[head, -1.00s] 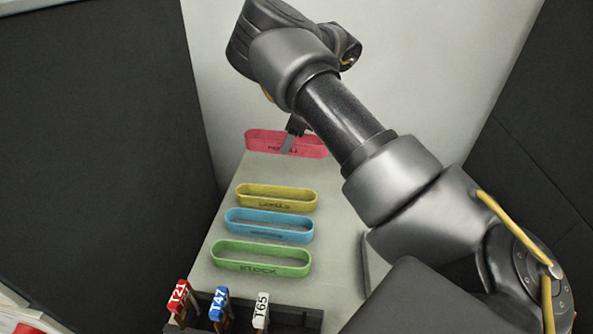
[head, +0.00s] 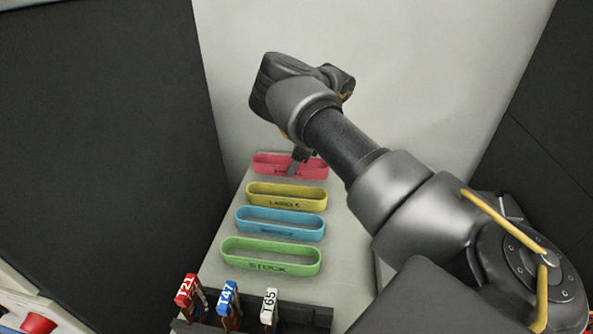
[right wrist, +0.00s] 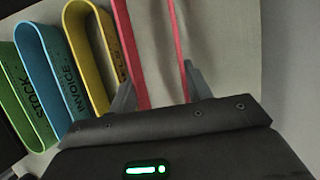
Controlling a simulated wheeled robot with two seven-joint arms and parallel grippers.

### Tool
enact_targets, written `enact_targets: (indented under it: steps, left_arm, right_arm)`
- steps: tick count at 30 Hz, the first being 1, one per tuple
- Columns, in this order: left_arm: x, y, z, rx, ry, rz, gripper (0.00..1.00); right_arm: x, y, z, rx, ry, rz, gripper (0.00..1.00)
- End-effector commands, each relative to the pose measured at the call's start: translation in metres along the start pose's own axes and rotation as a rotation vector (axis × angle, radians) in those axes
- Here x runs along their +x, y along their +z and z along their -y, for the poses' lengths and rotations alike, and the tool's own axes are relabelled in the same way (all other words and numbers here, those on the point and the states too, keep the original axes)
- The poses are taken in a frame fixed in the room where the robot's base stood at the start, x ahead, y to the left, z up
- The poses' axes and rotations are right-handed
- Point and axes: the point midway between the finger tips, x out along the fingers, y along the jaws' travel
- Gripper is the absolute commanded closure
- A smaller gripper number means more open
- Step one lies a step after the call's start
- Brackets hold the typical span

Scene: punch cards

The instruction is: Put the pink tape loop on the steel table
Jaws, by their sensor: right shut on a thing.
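The pink tape loop (head: 263,165) is at the far end of a pale grey table top (head: 345,265), which looks like the steel table, behind the yellow loop. My right gripper (head: 297,166) reaches down on it and is shut on it. In the right wrist view the two pink walls (right wrist: 178,50) run between my fingertips (right wrist: 160,92). The loop looks level and very low over the table; I cannot tell whether it touches. My left gripper is not in view.
Yellow (head: 286,203), blue (head: 280,231) and green (head: 271,265) loops stand in a row nearer on the table. A dark rack (head: 310,316) at the front holds red, blue and white tagged pieces. A pale wall (head: 400,60) is behind.

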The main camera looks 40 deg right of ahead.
Motion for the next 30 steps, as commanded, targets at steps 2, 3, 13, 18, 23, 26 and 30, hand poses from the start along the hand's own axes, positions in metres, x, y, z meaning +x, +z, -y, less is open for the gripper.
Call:
enact_targets:
  steps: [2,3,13,18,23,26,30]
  left_arm:
    - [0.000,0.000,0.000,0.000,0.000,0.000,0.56]
    - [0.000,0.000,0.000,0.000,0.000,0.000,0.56]
    - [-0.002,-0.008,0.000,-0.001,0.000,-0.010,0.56]
    - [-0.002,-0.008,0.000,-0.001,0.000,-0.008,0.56]
    - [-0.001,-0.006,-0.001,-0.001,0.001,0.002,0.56]
    - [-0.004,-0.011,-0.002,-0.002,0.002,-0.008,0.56]
    - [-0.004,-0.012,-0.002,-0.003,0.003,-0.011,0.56]
  right_arm:
    - [0.003,-0.001,0.000,0.000,0.000,-0.001,0.76]
    - [0.006,-0.003,0.000,-0.001,0.001,-0.001,0.76]
    - [0.034,-0.015,0.000,-0.001,0.000,0.000,0.76]
    - [0.034,-0.015,0.000,-0.001,0.000,0.000,0.76]
    - [0.037,-0.016,0.000,0.000,0.000,0.000,0.76]
    - [0.036,-0.015,0.000,0.000,0.000,0.000,0.40]
    - [0.036,-0.015,0.000,0.000,0.000,0.000,0.29]
